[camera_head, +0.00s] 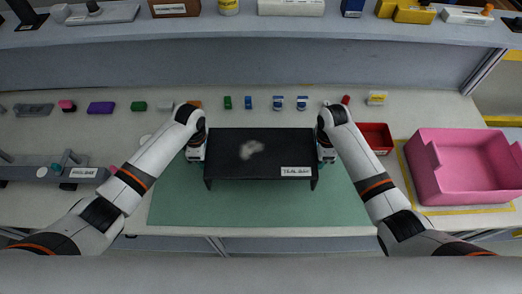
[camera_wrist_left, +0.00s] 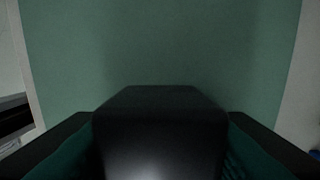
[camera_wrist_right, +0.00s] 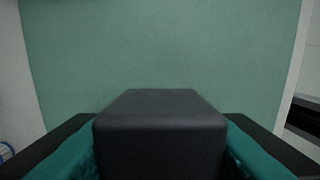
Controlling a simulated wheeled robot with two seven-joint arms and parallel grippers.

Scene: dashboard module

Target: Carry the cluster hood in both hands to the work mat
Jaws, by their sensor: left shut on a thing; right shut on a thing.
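The cluster hood (camera_head: 265,165) is a wide black piece with a pale smudge on top and a white label at its front right. It is over the green work mat (camera_head: 270,210) in the head view; I cannot tell whether it touches the mat. My left gripper (camera_head: 197,152) is shut on its left end, and my right gripper (camera_head: 325,152) is shut on its right end. The hood's black end fills the space between the fingers in the left wrist view (camera_wrist_left: 160,130) and the right wrist view (camera_wrist_right: 160,130), with the mat behind.
A pink bin (camera_head: 465,168) stands at the right, with a red tray (camera_head: 375,137) beside the mat. A grey fixture (camera_head: 60,172) is at the left. Several small coloured parts line the bench behind the mat, below a shelf (camera_head: 250,32). The mat's front strip is clear.

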